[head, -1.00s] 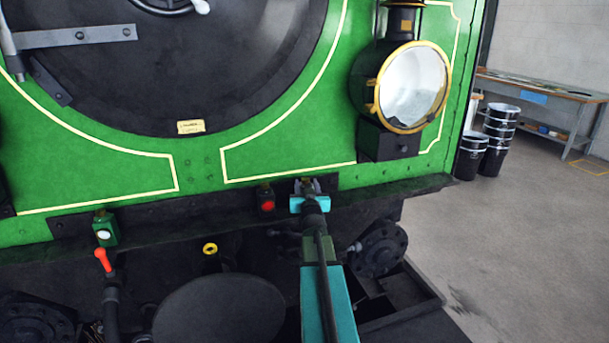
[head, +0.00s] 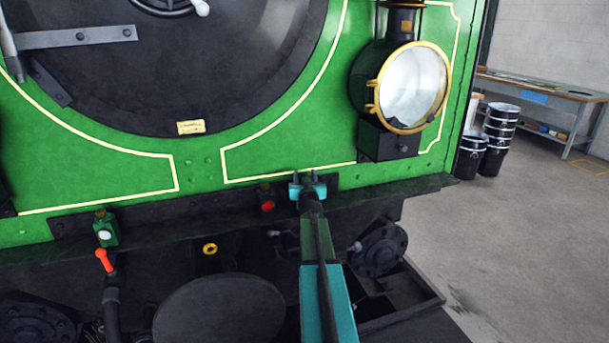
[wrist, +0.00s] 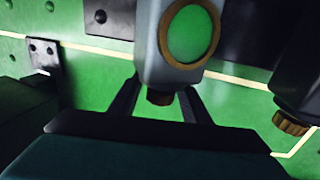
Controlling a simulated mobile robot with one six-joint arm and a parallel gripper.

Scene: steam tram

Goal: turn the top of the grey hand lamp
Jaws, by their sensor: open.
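The grey hand lamp (wrist: 170,45) fills the upper middle of the wrist view, with a green round lens in a brass ring. It appears upside down there, with its brown-brass top (wrist: 159,98) at the lower end. My gripper (wrist: 160,92) is open, its dark fingers to the left and right of that top, with green showing beyond. I cannot tell whether either finger touches it. In the head view my gripper (head: 307,180) is at the ledge below the green front, and it hides the grey lamp.
A dark lamp with a red lens (head: 266,205) stands close left of my gripper; its brass top (wrist: 290,122) shows in the wrist view. A green lamp (head: 105,229) is farther left. The large brass-rimmed headlamp (head: 412,87) is above right.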

